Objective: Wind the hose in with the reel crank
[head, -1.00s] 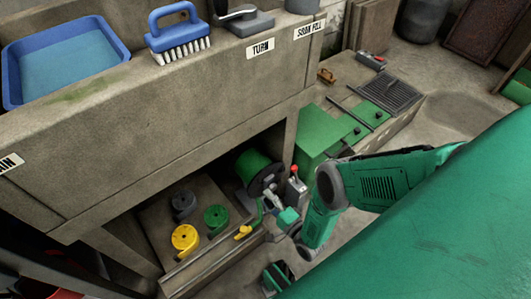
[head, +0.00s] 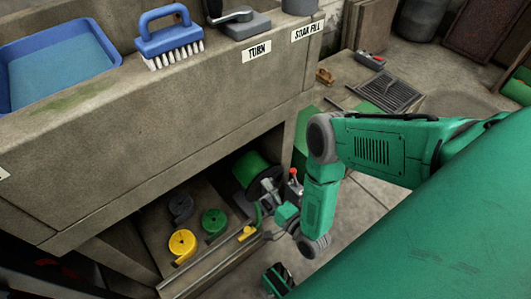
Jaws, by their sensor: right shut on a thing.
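The hose reel (head: 249,167), a green drum with a dark side plate, sits in the opening under the stone counter. My right gripper (head: 268,188) is at the reel's near side, shut on the crank; its fingers and wrist hide most of the crank. A short length of green hose (head: 259,214) hangs below the reel. It ends in a yellow nozzle (head: 247,233) near the ledge's front edge.
A red-knobbed lever (head: 293,177) stands close right of my right gripper. Yellow (head: 183,245), green (head: 214,221) and dark (head: 181,207) coils lie left of the reel. A blue tray (head: 60,62) and brush (head: 168,40) are on the counter.

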